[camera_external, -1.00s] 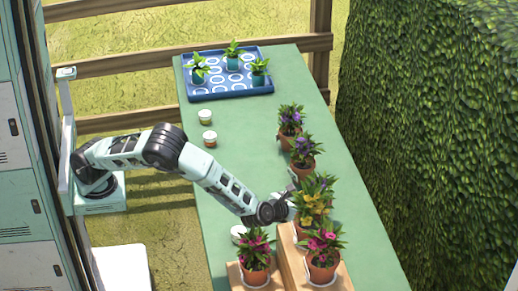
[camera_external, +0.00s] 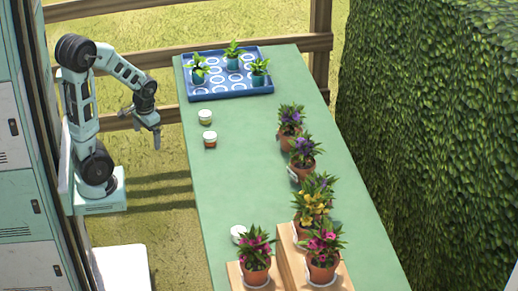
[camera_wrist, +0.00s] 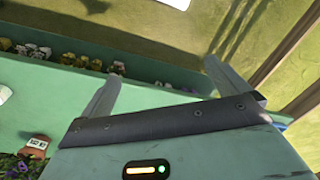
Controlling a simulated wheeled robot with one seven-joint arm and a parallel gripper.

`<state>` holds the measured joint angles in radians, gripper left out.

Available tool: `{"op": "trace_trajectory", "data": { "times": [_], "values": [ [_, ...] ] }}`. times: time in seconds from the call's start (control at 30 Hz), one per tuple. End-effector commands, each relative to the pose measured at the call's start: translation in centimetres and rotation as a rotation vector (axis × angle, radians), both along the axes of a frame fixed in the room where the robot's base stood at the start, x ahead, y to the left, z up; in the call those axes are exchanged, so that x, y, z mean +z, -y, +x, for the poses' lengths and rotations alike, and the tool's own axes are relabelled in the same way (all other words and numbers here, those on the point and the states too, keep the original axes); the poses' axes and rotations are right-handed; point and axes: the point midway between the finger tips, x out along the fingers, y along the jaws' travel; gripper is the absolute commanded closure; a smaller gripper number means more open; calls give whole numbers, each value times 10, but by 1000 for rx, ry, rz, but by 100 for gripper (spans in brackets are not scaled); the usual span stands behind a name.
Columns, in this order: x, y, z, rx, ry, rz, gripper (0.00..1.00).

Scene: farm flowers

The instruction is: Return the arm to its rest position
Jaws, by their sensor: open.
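My arm is folded up above its base at the left of the external view, clear of the green table (camera_external: 240,165). My gripper (camera_external: 156,143) hangs with its fingers pointing down, just left of the table's left edge, and holds nothing. In the wrist view my gripper (camera_wrist: 160,85) shows its two fingers wide apart with nothing between them. The table (camera_wrist: 60,105) is also in the wrist view, beyond the fingers.
A blue tray (camera_external: 230,92) with small seedlings stands at the table's far end. Small jars (camera_external: 210,139) stand near the left edge. Potted flowers (camera_external: 304,165) line the right side, some on wooden blocks (camera_external: 288,245). A hedge (camera_external: 430,130) is at the right.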

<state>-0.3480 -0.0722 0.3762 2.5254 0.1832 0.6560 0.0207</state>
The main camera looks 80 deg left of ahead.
Motion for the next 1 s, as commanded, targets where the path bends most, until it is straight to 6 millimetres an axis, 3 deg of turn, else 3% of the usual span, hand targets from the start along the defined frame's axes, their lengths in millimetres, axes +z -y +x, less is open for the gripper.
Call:
{"op": "trace_trajectory", "data": {
  "times": [0.13, 0.43, 0.53, 0.67, 0.9, 1.0],
  "values": [
    [0, 7, -13, 110, 38, -33, 0],
    [1, 7, -13, 113, 39, -35, 0],
    [9, 7, -13, 111, 38, -34, 0],
    [33, 7, -13, 110, 38, -34, 0],
    [94, 7, -13, 108, 37, -34, 0],
    [108, 7, -13, 107, 37, -34, 0]
  ]
}}
